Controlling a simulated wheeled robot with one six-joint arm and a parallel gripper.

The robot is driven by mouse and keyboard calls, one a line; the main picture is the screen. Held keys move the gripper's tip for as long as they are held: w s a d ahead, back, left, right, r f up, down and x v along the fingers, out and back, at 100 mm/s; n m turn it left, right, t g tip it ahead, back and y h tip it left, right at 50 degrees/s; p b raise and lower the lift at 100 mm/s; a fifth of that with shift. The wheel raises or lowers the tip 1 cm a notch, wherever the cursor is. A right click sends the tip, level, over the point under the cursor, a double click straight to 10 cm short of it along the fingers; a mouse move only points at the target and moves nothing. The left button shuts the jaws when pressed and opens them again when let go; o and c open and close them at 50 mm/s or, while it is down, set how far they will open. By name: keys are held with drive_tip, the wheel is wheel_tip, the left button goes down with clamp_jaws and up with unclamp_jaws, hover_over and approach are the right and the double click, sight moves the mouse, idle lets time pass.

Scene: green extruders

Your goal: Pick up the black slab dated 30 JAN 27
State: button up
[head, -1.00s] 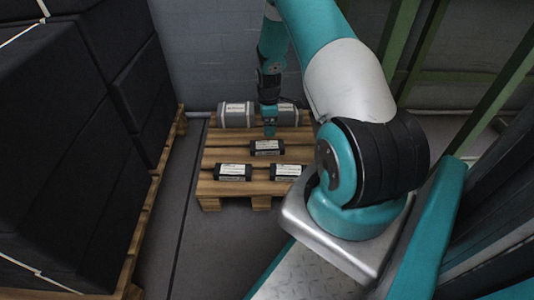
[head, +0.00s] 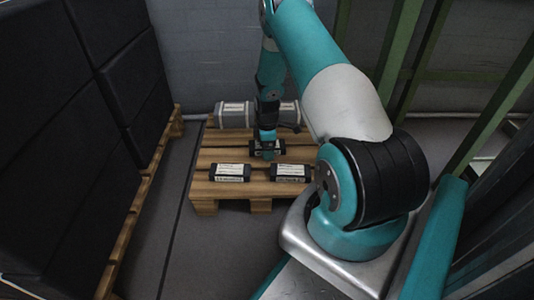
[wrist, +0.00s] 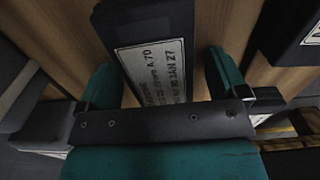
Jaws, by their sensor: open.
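The black slab dated 30 JAN 27 (wrist: 150,55) lies on the wooden pallet (head: 262,188); its white label shows the date in the wrist view. In the head view it is the middle slab (head: 281,147), partly hidden by my gripper. My gripper (head: 268,153) is right over it, pointing down. In the wrist view the teal fingers of my gripper (wrist: 160,75) are apart, one on each side of the slab. I cannot tell whether they touch it.
Two more black slabs lie nearer on the pallet, one left (head: 230,173) and one right (head: 290,172). Grey labelled blocks (head: 233,114) stand at the back. A tall stack of black blocks (head: 60,150) is at the left. Green posts (head: 400,50) stand at the right.

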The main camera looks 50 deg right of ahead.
drive_tip(key=shift+r, duration=0.1)
drive_tip(key=c, duration=1.2)
drive_tip(key=shift+o, duration=0.2)
